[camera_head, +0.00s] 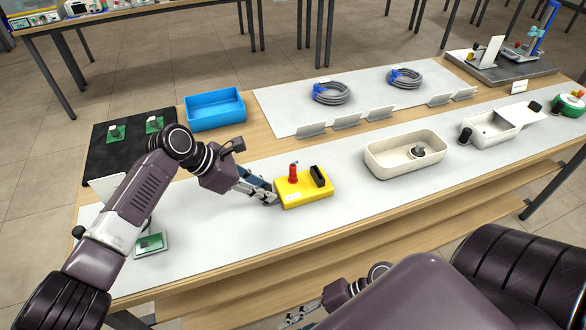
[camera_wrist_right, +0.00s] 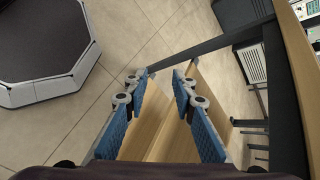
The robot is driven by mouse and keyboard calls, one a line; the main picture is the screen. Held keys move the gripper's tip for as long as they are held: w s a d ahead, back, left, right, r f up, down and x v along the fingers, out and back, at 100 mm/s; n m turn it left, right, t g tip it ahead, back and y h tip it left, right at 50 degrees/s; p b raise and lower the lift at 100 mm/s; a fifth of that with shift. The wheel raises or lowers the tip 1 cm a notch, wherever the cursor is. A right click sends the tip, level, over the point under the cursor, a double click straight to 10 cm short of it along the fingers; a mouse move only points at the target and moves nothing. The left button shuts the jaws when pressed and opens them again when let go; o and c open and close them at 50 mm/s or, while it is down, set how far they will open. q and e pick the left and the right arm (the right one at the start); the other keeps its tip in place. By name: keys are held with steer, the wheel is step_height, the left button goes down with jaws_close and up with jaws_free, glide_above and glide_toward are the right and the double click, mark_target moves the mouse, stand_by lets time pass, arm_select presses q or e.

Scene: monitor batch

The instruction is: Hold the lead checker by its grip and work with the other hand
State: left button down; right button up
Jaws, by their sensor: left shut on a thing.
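The lead checker, a yellow box (camera_head: 318,191) with a red post and a black upright part on top, sits on the pale mat of the workbench. My left gripper (camera_head: 270,197) reaches in from the left and is shut on the left end of the lead checker; the fingertips partly hide the place of contact. My right gripper (camera_wrist_right: 160,82) is open and empty in the right wrist view, over the floor and the wooden bench edge. It also shows low in the head view, in front of the bench.
A cream tray (camera_head: 380,165) with a dark-topped part inside stands right of the checker. A blue bin (camera_head: 215,123) and grey cable coils (camera_head: 332,99) lie behind. A green board (camera_head: 150,244) lies front left. Clear mat lies in front of the checker.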

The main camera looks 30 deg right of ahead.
steer(key=w+a+r+m+t+y, duration=0.15)
steer(key=w+r, duration=0.25)
steer(key=r, duration=0.4)
steer(key=w+r+m+y, duration=0.1)
steer(key=w+r+y, duration=0.1)
steer(key=w+r, duration=0.35)
steer(key=w+a+r+m+t+y, duration=0.1)
steer(key=w+r+y, duration=0.1)
steer(key=r, duration=0.7)
steer(key=w+d+r+m+t+y, duration=0.15)
steer(key=w+d+r, duration=0.25)
steer(key=r, duration=0.7)
steer(key=w+d+r+y, duration=0.3)
steer(key=w+d+r, duration=0.1)
steer(key=r, duration=0.7)
steer(key=n+g+h, duration=0.1)
steer(key=n+h, duration=1.5)
glide_above(296, 177)
step_height(296, 177, down, 13)
steer(key=s+d+n+h, duration=0.2)
steer(key=s+n+h, duration=0.1)
steer(key=s, duration=0.1)
steer(key=shift+n+g, duration=0.3)
steer(key=shift+g, duration=0.1)
steer(key=shift+a+x, duration=0.2)
steer(key=shift+x, duration=1.95)
steer(key=shift+a+x, duration=0.25)
steer(key=shift+x, duration=1.9)
